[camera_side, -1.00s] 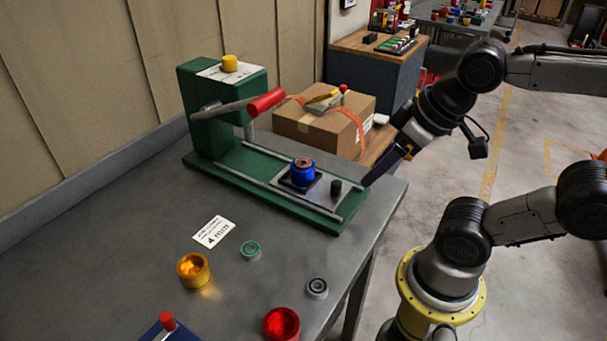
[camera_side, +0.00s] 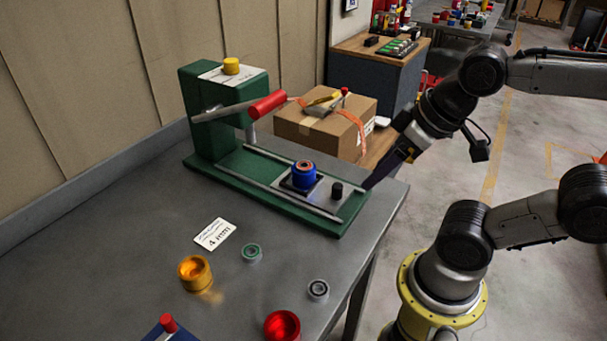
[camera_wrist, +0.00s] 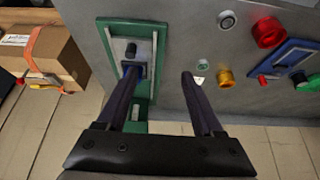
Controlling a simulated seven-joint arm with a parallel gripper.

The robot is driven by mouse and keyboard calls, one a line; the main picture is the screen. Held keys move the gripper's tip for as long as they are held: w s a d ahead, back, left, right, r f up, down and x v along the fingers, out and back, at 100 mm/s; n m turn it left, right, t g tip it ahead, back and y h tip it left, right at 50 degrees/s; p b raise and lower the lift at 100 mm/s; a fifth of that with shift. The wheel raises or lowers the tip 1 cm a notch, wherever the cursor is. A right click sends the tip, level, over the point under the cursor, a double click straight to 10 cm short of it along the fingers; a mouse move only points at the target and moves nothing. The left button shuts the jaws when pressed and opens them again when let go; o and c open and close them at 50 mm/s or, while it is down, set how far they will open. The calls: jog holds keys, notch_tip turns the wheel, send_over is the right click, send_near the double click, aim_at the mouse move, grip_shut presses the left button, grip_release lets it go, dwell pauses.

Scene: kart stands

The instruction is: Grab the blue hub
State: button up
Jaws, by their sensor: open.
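The blue hub (camera_side: 303,178) stands upright on a square plate on the green press's bed, with a copper-coloured ring in its top. In the wrist view, the blue hub (camera_wrist: 141,69) is partly hidden behind the tip of my left finger. My gripper (camera_side: 385,172) is at the right end of the press in the side view, apart from the hub and partly hidden by its own wrist. In the wrist view, my gripper (camera_wrist: 160,73) is open with two long dark fingers spread and nothing held between them.
The green press (camera_side: 222,130) has a red-handled lever (camera_side: 267,104) above its bed. A black knob (camera_side: 337,189) stands beside the hub. An amber cup (camera_side: 195,272), red cup (camera_side: 282,326) and small rings lie on the grey table (camera_side: 120,235). A cardboard box (camera_side: 310,128) sits behind.

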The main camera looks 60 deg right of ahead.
jog(key=o, duration=0.4)
jog(key=shift+w, duration=0.1)
jog(key=m+g, duration=0.5)
jog(key=m, duration=1.1)
send_over(304, 165)
notch_tip(304, 165, down, 7)
jog(key=shift+a+r, duration=0.1)
jog(key=shift+r, duration=0.05)
jog(key=shift+m, duration=0.4)
jog(key=shift+g, duration=0.3)
jog(key=shift+f, duration=2.55)
